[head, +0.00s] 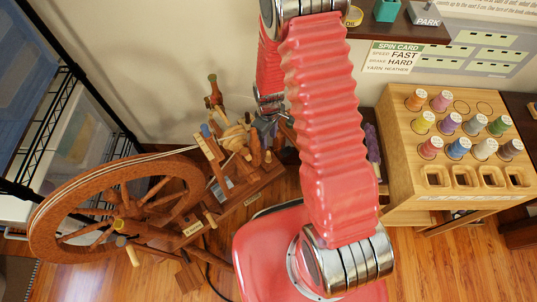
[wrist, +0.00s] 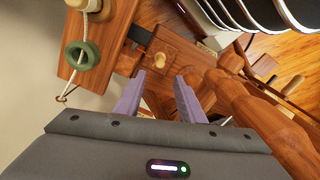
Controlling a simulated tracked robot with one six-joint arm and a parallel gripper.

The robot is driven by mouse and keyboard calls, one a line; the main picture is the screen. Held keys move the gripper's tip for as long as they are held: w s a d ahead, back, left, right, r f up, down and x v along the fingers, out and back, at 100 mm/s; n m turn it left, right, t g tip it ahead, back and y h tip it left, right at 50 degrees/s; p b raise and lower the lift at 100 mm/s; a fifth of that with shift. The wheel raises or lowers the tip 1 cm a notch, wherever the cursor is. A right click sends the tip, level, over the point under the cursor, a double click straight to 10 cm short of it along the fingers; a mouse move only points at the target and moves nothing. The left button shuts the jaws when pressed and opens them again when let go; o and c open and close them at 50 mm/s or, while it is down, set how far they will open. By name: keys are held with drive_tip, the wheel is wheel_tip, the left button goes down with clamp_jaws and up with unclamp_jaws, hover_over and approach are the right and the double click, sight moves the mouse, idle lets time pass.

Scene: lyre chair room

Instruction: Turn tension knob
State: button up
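The wooden spinning wheel (head: 118,208) stands at the left in the head view, with its upright head of turned parts and yarn (head: 235,138) to the right of the wheel. In the wrist view, a small pale wooden knob (wrist: 160,60) sits on a wooden block (wrist: 172,45). I cannot tell for sure that it is the tension knob. My gripper (wrist: 159,76) has its two purple fingers apart, with nothing held between them. The knob shows just beyond the fingertips; I see no contact. In the head view my gripper is mostly hidden among the wooden parts.
A green ring (wrist: 82,54) hangs on a cord near the wooden parts. Turned wooden posts (wrist: 265,115) are close at the right. A wooden rack with spools (head: 400,150) stands right. A wire shelf (head: 45,125) stands left.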

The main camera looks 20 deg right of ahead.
sight(268, 152)
drive_tip(key=shift+f, duration=6.9)
clamp_jaws()
